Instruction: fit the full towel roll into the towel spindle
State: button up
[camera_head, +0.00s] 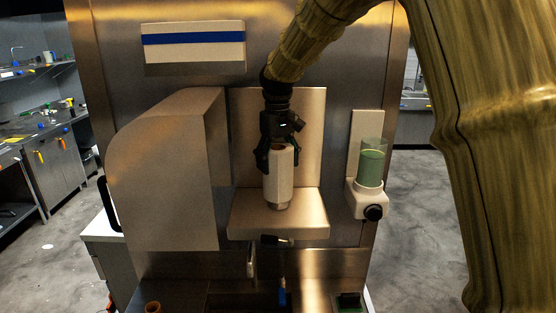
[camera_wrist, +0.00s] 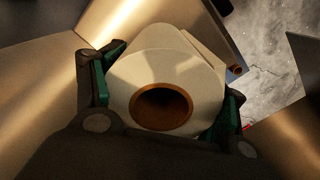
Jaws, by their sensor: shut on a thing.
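The towel roll (camera_head: 279,182) is a pale upright cylinder in the middle of the head view. My gripper (camera_head: 279,160) is shut on its upper part from above, one finger on each side. In the wrist view, the roll (camera_wrist: 190,78) sits between both fingers, and its brown core ring (camera_wrist: 135,106) faces the camera with a dark hollow inside. A narrower brownish stub (camera_head: 280,206) shows under the roll, just over the pale ledge (camera_head: 250,222). I cannot tell whether that stub is the core's end or the spindle; no spindle is otherwise clearly visible.
A rounded metal housing (camera_head: 165,175) stands close on the left of the roll. A soap dispenser with green liquid (camera_head: 371,168) is on the right. A blue-striped box (camera_head: 194,45) is mounted above. A back panel (camera_head: 306,115) rises behind the ledge.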

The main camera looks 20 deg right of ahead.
jog(key=shift+f, duration=0.2)
jog(key=o, duration=1.8)
notch_tip(320, 180, up, 12)
